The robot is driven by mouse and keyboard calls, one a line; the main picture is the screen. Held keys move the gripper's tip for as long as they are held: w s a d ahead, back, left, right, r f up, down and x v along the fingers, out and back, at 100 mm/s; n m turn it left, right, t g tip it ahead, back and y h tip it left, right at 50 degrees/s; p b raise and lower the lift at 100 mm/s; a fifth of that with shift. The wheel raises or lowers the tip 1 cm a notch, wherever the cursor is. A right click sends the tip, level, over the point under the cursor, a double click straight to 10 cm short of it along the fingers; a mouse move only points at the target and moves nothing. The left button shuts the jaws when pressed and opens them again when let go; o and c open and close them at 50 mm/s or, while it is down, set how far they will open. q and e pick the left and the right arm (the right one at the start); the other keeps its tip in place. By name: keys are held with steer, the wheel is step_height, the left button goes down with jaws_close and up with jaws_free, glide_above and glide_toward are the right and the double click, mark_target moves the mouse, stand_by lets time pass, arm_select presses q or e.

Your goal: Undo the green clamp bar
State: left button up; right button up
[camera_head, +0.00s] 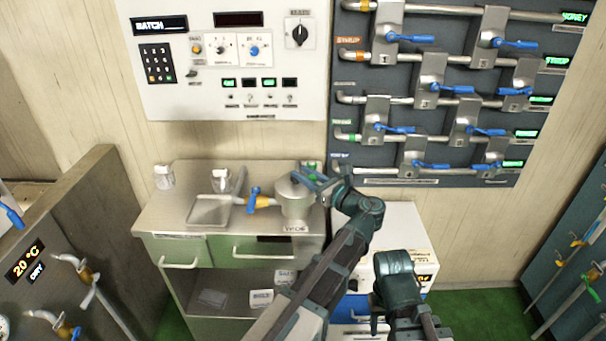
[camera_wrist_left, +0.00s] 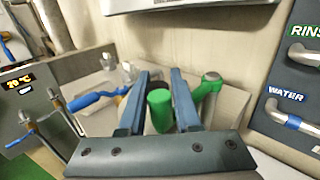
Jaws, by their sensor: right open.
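The green clamp bar shows in the left wrist view as a thick green grip end (camera_wrist_left: 160,110) between the fingers of my left gripper (camera_wrist_left: 159,74). Its green arm (camera_wrist_left: 209,88) curves away on the right. The two dark blue fingers lie either side of the green end; I cannot tell whether they touch it. In the head view my left gripper (camera_head: 318,182) is over the right side of the steel kettle (camera_head: 296,200) and hides most of the bar. My right gripper (camera_head: 396,295) is lower right, empty, apart from the kettle.
The kettle stands on a steel counter (camera_head: 160,215) with a blue-handled valve (camera_head: 253,198) at its left. A square basin (camera_head: 209,210) and a white jar (camera_head: 164,177) are further left. A control panel (camera_head: 235,90) and pipe panel (camera_head: 425,150) cover the wall behind.

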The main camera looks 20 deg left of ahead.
arm_select(q)
jaws_close()
stand_by(1.1)
